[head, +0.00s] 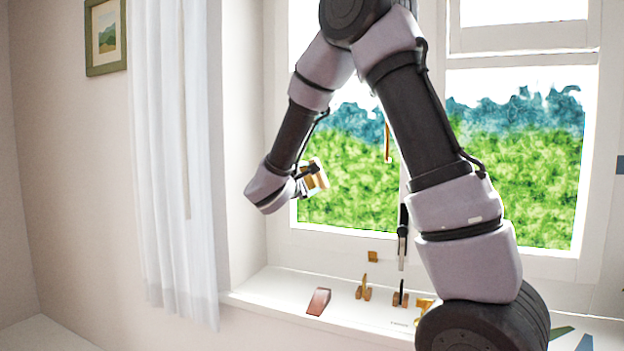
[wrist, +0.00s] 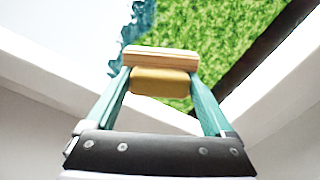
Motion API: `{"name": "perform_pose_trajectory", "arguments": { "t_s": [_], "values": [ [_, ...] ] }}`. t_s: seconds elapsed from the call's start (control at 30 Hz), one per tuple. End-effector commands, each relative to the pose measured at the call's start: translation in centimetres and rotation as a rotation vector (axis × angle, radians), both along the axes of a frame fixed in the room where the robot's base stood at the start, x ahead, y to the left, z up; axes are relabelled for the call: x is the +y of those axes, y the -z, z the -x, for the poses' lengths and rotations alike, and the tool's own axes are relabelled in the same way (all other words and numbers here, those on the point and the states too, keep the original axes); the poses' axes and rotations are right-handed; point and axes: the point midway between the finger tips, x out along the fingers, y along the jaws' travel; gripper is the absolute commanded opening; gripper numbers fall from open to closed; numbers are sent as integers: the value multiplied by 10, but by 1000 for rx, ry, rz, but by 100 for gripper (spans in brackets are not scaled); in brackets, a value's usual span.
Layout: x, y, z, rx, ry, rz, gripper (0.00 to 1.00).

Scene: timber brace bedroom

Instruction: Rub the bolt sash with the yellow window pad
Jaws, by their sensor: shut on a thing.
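My gripper (head: 311,179) is shut on the yellow window pad (head: 318,175), in front of the lower left part of the left window pane (head: 350,195). In the wrist view the two teal fingers of my gripper (wrist: 163,76) clasp the pad (wrist: 160,83), a yellow block with a wooden-coloured strip along it. I cannot tell whether the pad touches the glass. A dark and silver bolt-like fitting (head: 402,240) sits at the lower central window post, beside the left pane. My arm hides part of the middle of the window.
The white sill (head: 262,293) holds a reddish-brown wedge (head: 318,302), small wooden holders (head: 363,289) with upright pieces, and a yellow item (head: 424,305) partly behind my arm. An orange strip (head: 387,142) shows at the glass. A white curtain (head: 180,160) hangs at the left.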

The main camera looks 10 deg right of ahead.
Motion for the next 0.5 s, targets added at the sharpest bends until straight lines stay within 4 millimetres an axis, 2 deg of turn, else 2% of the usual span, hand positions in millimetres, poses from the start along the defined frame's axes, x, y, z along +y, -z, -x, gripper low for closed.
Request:
{"name": "perform_pose_trajectory", "arguments": {
  "t_s": [0.17, 0.5],
  "values": [
    [0, -3, -2, -5, -1, 2, 42],
    [20, -2, 25, -4, -4, 1, 42]
  ]
}}
